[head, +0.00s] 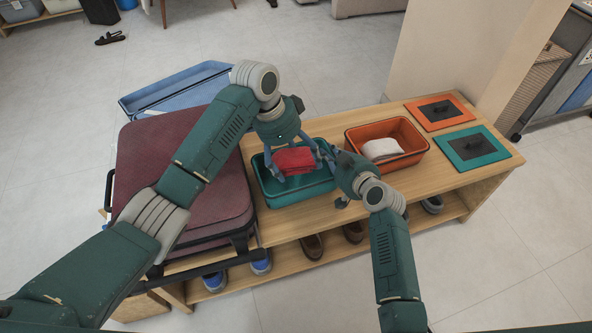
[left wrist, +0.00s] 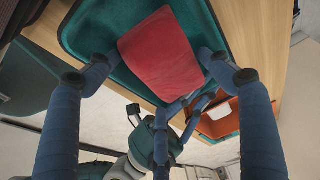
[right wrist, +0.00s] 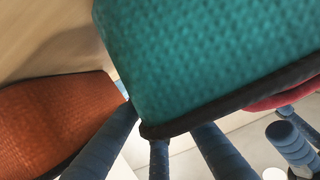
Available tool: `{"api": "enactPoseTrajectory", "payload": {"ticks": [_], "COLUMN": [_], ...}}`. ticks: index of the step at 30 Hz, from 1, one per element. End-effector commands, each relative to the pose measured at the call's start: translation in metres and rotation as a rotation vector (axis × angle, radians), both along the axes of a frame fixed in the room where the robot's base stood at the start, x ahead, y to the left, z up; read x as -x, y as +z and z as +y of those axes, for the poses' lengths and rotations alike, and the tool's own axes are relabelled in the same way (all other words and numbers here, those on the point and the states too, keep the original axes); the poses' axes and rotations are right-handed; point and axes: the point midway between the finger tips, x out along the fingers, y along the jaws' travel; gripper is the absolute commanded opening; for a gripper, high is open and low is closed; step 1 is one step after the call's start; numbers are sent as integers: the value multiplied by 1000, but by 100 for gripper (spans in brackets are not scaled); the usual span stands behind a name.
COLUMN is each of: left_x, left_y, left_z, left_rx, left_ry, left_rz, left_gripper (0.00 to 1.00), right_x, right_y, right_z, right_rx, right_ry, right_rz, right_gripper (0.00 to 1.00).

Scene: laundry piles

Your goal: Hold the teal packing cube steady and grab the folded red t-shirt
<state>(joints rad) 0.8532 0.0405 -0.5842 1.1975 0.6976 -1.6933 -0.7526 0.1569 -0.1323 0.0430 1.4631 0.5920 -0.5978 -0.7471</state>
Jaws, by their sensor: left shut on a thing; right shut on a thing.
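The teal packing cube (head: 262,184) sits open on the wooden bench, just right of the suitcase. The folded red t-shirt (head: 295,158) is in the cube's opening; it also shows between my left fingers in the left wrist view (left wrist: 160,60). My left gripper (head: 297,168) comes from above and is shut on the shirt. Whether the shirt touches the cube's floor is hard to tell. My right gripper (head: 332,158) is shut on the cube's right-hand wall; its fingers meet the teal rim in the right wrist view (right wrist: 215,60).
An orange packing cube (head: 412,157) with a white folded item (head: 382,149) stands to the right. Orange (head: 424,108) and teal (head: 462,146) flat lids lie at the bench's right end. A maroon suitcase (head: 165,140) stands left; a blue crate (head: 180,85) is behind it. Shoes fill the lower shelf.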

Motion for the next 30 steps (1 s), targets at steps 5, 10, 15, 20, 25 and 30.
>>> {"api": "enactPoseTrajectory", "payload": {"ticks": [5,10,15,20,25,30], "left_x": [-1,0,0,0,0,0], "left_y": [26,33,33,33,33,33], "left_z": [0,0,0,0,0,0], "left_rx": [1,0,0,0,1,1], "left_ry": [0,1,1,1,0,0], "left_rz": [-3,1,1,1,1,1], "left_gripper": [49,49,49,49,49,49], "right_x": [0,0,0,0,0,3], "right_y": [0,0,0,0,0,1], "right_z": [0,0,0,0,0,-2], "right_rx": [0,0,0,0,0,1], "right_ry": [0,0,0,0,0,0], "right_rz": [0,0,0,0,0,1], "right_gripper": [0,0,0,32,32,32]}}
